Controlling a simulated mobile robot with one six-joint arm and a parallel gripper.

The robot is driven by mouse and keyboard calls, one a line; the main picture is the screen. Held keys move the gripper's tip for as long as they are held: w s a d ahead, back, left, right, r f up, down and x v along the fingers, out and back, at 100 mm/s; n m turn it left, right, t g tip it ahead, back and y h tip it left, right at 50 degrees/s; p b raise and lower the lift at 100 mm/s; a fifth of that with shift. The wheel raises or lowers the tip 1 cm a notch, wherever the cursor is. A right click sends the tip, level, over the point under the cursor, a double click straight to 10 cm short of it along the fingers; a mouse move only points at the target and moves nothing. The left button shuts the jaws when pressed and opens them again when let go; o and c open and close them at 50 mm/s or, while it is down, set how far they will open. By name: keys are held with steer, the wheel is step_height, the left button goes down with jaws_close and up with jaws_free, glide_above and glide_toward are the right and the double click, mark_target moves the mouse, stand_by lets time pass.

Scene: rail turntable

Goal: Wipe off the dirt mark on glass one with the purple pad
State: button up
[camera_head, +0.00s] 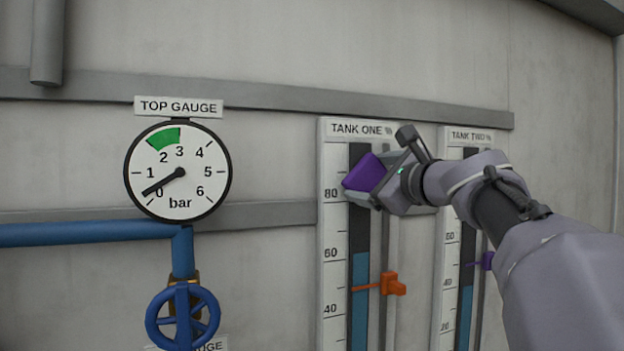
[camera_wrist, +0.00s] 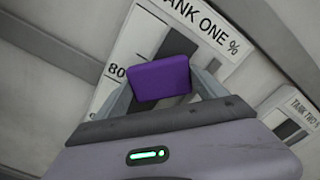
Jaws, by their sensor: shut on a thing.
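The purple pad (camera_head: 364,173) is held in my gripper (camera_head: 372,180), which is shut on it, in front of the upper part of the tank one glass (camera_head: 361,235). The pad also shows in the wrist view (camera_wrist: 160,78), between the two fingers (camera_wrist: 163,88). The glass is a dark vertical strip with blue liquid up to about the 60 mark. The pad and gripper cover part of the glass around and above the 80 mark. I cannot tell whether the pad touches the glass. I see no dirt mark; it may be hidden behind the pad.
An orange pointer (camera_head: 391,284) sticks out on tank one's scale below the gripper. The tank two gauge (camera_head: 450,255), with a purple pointer (camera_head: 487,261), is to the right, partly behind my arm. A top gauge (camera_head: 178,171), blue pipe and blue valve wheel (camera_head: 183,318) are left.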

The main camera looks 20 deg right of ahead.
mark_target(362, 148)
steer(key=shift+r+p, duration=2.65)
steer(key=shift+r, duration=0.5)
steer(key=shift+f, duration=0.15)
steer(key=shift+s+f+b, duration=0.15)
steer(key=shift+s+b, duration=0.3)
steer(key=shift+b, duration=0.05)
steer(key=shift+s+a+b, duration=0.2)
steer(key=shift+s+b, duration=0.5)
steer(key=shift+s, duration=1.7)
steer(key=shift+s+a+b, duration=0.1)
steer(key=shift+s+b, duration=0.4)
steer(key=shift+s, duration=1.1)
